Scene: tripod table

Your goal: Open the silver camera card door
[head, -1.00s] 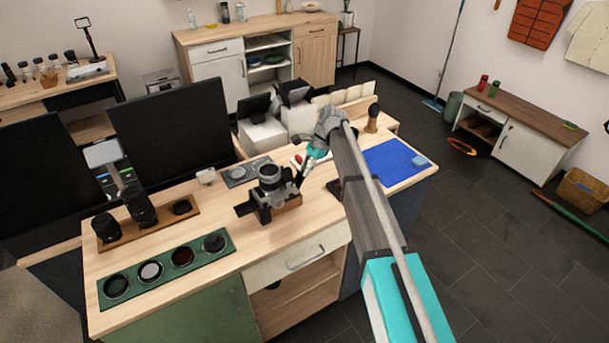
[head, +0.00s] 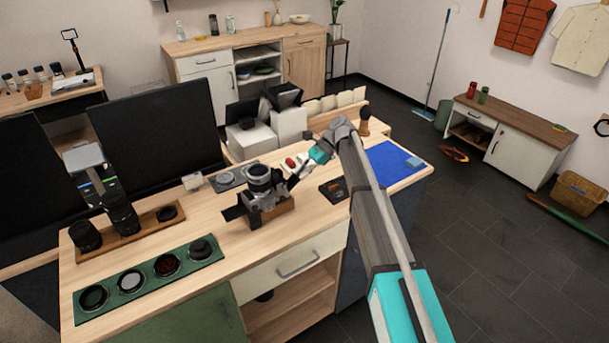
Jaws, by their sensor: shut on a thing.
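The silver camera (head: 258,196), with a black lens on top, sits on a small wooden block (head: 279,213) near the table's middle. A dark flat piece sticks out at its left side. My gripper (head: 293,181) is at the camera's right side, reaching in from the upper right. Its dark fingers are shut on a small part there, which looks like the card door. The fingers hide the door, so its angle cannot be made out.
A green tray (head: 76,313) with several round filters lies at front left. A wooden tray (head: 137,238) with lenses stands behind it. Monitors stand at the back left. A blue mat (head: 392,160) lies at right. Bare wood lies in front of the camera.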

